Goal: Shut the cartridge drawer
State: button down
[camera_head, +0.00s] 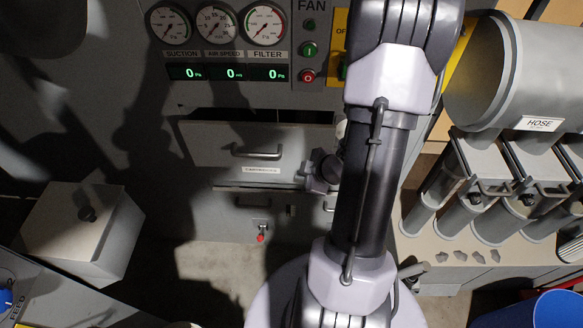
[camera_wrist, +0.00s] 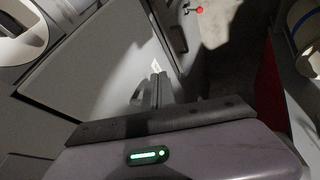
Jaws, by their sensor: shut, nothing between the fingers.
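The cartridge drawer (camera_head: 210,150) is a grey drawer under the gauges in the head view. It stands open, with a dark gap showing behind the top of its front. Its bar handle (camera_head: 257,153) and a white label (camera_head: 262,170) are on the front. My gripper (camera_wrist: 159,78) is shut and empty. In the wrist view its fingertips are close to a grey front panel (camera_wrist: 95,65) with a small handle and a white label; I cannot tell whether they touch. In the head view my arm hides part of the drawer's right side.
Three gauges (camera_head: 217,25) and a fan panel with green and red buttons (camera_head: 309,50) are above. Below is a lower panel with a red-tipped lever (camera_head: 261,236). A lidded grey box (camera_head: 85,225) stands left, a hose cylinder (camera_head: 490,70) right, a blue bin (camera_head: 545,312) lower right.

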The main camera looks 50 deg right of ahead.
jog(key=w+d+f, duration=0.1)
jog(key=w+f, duration=0.1)
jog(key=w+d+f+b, duration=0.1)
jog(key=w+d+f, duration=0.1)
jog(key=w, duration=0.1)
jog(key=w+d+f+b, duration=0.1)
jog(key=w+f, duration=0.1)
jog(key=f, duration=0.1)
jog(key=shift+w+d+f, duration=0.1)
jog(key=shift+w+d, duration=0.15)
jog(key=shift+d, duration=0.05)
